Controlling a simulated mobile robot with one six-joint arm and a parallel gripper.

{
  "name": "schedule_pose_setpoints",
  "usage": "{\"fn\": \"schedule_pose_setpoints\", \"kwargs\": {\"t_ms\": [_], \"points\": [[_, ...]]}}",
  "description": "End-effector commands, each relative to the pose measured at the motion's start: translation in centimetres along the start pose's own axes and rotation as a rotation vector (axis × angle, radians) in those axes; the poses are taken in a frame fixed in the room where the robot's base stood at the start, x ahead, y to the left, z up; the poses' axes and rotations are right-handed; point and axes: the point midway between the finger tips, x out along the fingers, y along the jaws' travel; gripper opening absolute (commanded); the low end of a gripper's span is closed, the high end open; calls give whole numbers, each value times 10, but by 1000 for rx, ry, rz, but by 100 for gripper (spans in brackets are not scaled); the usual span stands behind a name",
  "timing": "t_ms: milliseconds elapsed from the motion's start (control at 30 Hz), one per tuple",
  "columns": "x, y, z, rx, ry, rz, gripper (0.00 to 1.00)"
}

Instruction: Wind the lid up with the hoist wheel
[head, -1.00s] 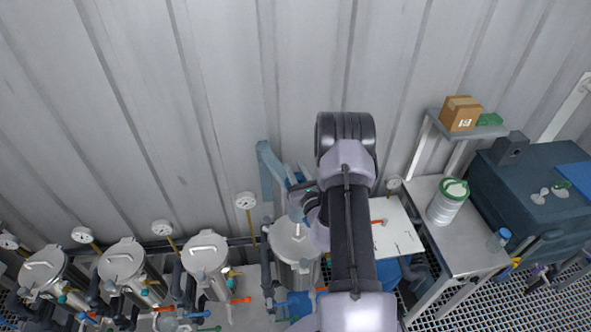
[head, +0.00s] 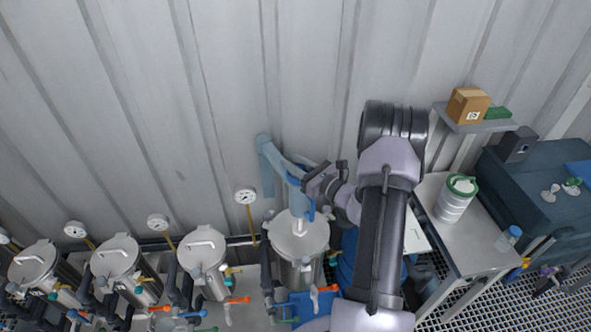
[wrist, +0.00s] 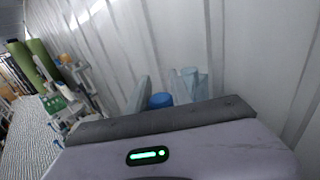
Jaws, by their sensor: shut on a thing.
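The blue hoist (head: 276,165) stands against the wall behind the largest vessel, its arm reaching right and forward over the lid. The round steel lid (head: 293,238) is on top of that vessel; I cannot tell whether there is a gap under it. My gripper (head: 318,183) is at the end of the hoist arm, above and right of the lid, shut on the hoist wheel, which is mostly hidden by the jaws. In the wrist view, pale blue hoist parts (wrist: 187,84) and a blue knob (wrist: 160,100) show beyond my gripper's dark edge.
Several smaller lidded vessels (head: 203,247) with gauges and valves line the left. A gauge (head: 245,197) stands close by the hoist.

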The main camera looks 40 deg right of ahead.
Motion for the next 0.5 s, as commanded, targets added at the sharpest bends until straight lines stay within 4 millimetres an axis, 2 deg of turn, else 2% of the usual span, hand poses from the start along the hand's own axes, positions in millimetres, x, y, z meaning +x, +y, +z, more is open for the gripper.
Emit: {"fn": "schedule_pose_setpoints", "kwargs": {"t_ms": [33, 500], "points": [[0, -1, -5, -6, -3, 37, 0], [-3, 12, -6, -5, -2, 484, 0]]}}
